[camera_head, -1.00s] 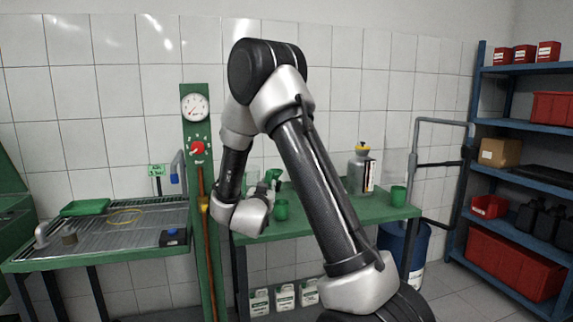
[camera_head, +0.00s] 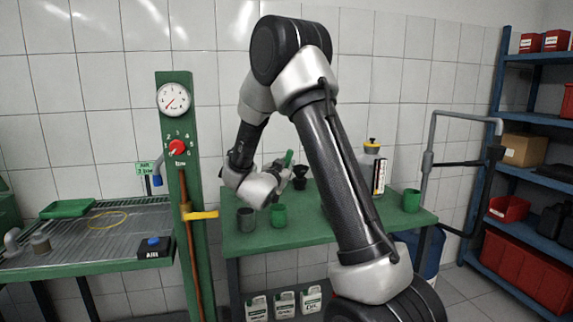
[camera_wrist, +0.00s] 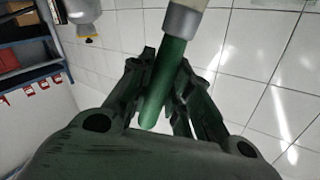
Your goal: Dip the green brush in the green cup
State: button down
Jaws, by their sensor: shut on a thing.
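My gripper (camera_head: 283,172) is shut on the green brush (camera_head: 288,158) above the green table. In the wrist view, the brush's green handle (camera_wrist: 165,80) lies between my two fingers (camera_wrist: 166,92), with its grey ferrule and pale bristles beyond them at the top edge. The bristle tip is cut off there. A green cup (camera_head: 279,216) stands upright on the table below my gripper, apart from it. Another green cup (camera_head: 411,201) stands at the table's right end. The inside of both cups is hidden.
A grey cup (camera_head: 246,219) stands left of the nearer green cup. A bottle with a yellow and black cap (camera_head: 372,170) stands behind my arm. A green post with a gauge (camera_head: 173,97) and a yellow lever (camera_head: 203,214) rises left of the table (camera_head: 310,231).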

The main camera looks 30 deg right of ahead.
notch_tip(320, 180, down, 11)
jog(key=shift+r, duration=0.15)
dwell(0.6)
dwell(0.5)
jog(key=shift+r, duration=4.95)
jog(key=shift+r, duration=2)
